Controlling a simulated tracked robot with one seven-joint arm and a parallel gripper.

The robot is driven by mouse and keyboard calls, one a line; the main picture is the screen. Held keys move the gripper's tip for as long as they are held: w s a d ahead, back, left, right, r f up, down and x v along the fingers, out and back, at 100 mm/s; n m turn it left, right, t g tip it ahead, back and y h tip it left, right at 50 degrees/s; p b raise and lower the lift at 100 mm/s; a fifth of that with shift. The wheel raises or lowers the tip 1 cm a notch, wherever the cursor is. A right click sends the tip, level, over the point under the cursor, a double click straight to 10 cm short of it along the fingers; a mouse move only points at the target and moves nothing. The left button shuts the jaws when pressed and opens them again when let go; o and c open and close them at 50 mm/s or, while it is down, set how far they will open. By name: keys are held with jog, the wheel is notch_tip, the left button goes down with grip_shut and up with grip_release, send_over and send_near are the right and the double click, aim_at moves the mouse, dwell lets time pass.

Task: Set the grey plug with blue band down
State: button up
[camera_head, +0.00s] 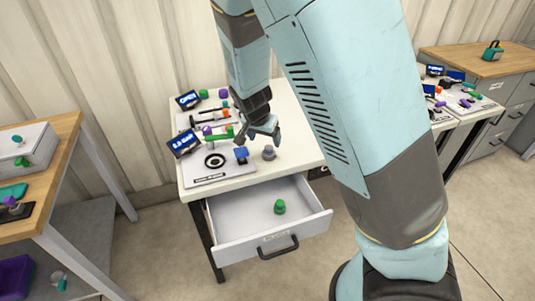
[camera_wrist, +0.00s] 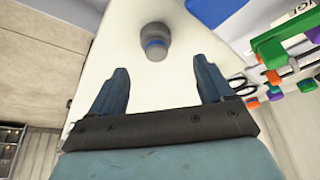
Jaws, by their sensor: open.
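The grey plug with blue band (camera_head: 268,153) stands on the white tabletop, to the right of the blue-topped piece on the panel. In the wrist view the plug (camera_wrist: 154,40) lies beyond the fingertips, roughly centred between them and apart from both. My gripper (camera_head: 264,132) is open and empty just above and behind the plug in the head view. Its two spread fingers show in the wrist view (camera_wrist: 163,78) with nothing between them but bare tabletop.
The white table (camera_head: 297,138) carries panels with green, purple and orange parts and small displays (camera_head: 184,142) at left. Below, an open drawer (camera_head: 240,218) holds a green plug (camera_head: 279,206). A wooden bench (camera_head: 62,130) stands left. Tabletop right of the plug is clear.

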aim_at(269, 148)
jog(key=shift+x, duration=1.3)
jog(key=shift+s+d+x, duration=0.1)
jog(key=shift+x, duration=0.75)
jog(key=shift+s+d+x, duration=0.15)
jog(key=shift+x, duration=1.65)
